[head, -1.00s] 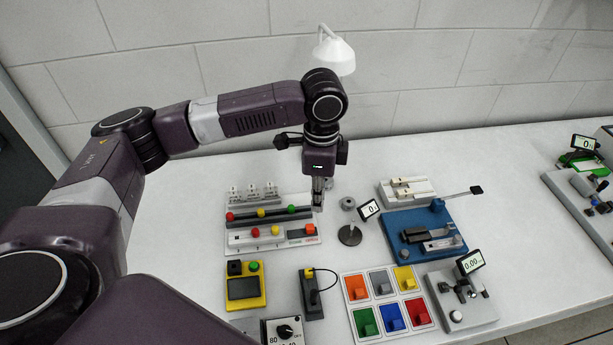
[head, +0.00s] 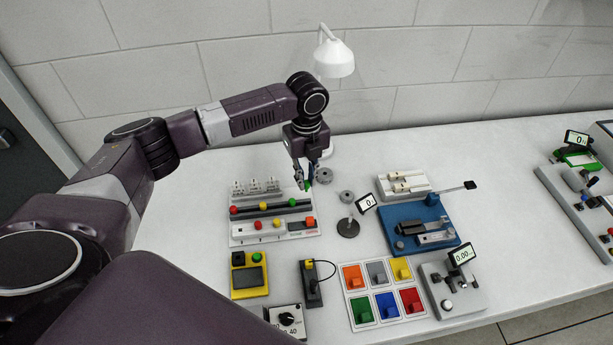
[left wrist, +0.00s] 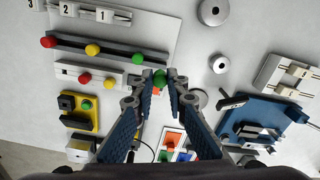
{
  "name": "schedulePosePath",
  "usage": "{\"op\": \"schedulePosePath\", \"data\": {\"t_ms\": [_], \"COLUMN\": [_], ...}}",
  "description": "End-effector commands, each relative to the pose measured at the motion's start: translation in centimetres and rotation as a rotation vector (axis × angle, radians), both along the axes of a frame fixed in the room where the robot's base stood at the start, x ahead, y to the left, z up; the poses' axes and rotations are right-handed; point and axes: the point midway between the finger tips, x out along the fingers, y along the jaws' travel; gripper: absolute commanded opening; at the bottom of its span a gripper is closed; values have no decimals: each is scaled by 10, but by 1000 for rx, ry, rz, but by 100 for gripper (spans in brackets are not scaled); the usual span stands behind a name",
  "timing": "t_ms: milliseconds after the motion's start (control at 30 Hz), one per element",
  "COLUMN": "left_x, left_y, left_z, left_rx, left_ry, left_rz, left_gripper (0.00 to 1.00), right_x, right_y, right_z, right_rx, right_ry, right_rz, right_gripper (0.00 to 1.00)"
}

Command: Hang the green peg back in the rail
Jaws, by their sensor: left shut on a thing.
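My left gripper (head: 306,186) is shut on the green peg (head: 309,184), held above the table near the back right corner of the white peg board (head: 315,213). In the left wrist view the green peg (left wrist: 160,78) shows between the fingertips as a round green head; the rest of it is hidden. The board carries a dark rail (head: 248,211) with red, yellow and green balls along it. In front is a white rail (head: 246,236) with a red peg (head: 258,225) and a yellow peg (head: 276,223). My right gripper is not in view.
White numbered blocks (head: 255,188) stand behind the dark rail. A blue fixture (head: 420,225) and a coloured switch panel (head: 348,293) lie farther right and in front.

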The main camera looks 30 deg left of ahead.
Motion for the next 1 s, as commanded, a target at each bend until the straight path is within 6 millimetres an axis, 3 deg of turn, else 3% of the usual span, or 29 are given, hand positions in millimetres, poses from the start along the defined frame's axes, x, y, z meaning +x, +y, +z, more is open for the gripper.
{"op": "schedulePosePath", "data": {"t_ms": [667, 1000], "left_x": [0, 0], "left_y": [0, 0], "left_z": [-33, -48], "left_rx": [1, 0], "left_ry": [-1, 0], "left_rz": [1, 3], "left_gripper": [4, 4], "right_x": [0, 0], "right_y": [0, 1], "right_z": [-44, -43], "right_rx": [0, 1], "right_ry": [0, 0], "right_rz": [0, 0], "right_gripper": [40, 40]}}
